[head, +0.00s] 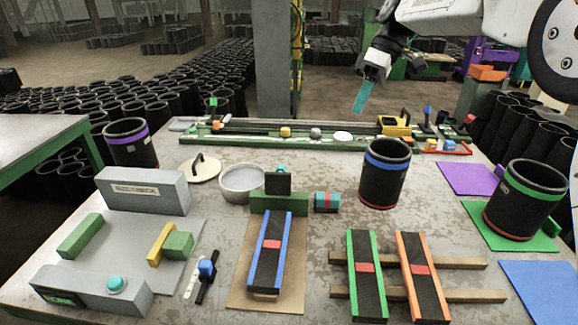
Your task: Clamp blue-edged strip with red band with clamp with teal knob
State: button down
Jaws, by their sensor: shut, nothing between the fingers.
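The blue-edged strip (266,262) with a red band (271,244) lies lengthwise on a brown board (238,285) at the front middle. At its far end stands a green block (262,203) with a dark upright plate (279,184). A small teal knob (282,168) shows just above the plate; the rest of that clamp is mostly hidden, so I cannot tell whether it presses on the strip. My gripper (361,101), with teal fingers, is shut and empty. It hangs high above the back of the table, far from the strip and the knob.
A green-edged strip (371,291) and an orange-edged strip (429,290) lie on wooden bars at right. A blue-topped tool (206,270) lies left of the board. Black sleeves with blue (385,180), green (523,205) and purple (131,148) bands stand around. A metal bowl (241,184) sits behind.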

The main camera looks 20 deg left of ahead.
aim_at(280, 177)
jog(key=w+a+f+n+g, duration=0.2)
jog(key=a+f+n, duration=0.4)
jog(key=a+f, duration=0.5)
jog(key=w+a, duration=0.1)
jog(key=a, duration=0.1)
jog(key=shift+a+f+g, duration=0.3)
jog(key=shift+a+f, duration=0.05)
jog(key=shift+a, duration=0.05)
jog(key=x, duration=1)
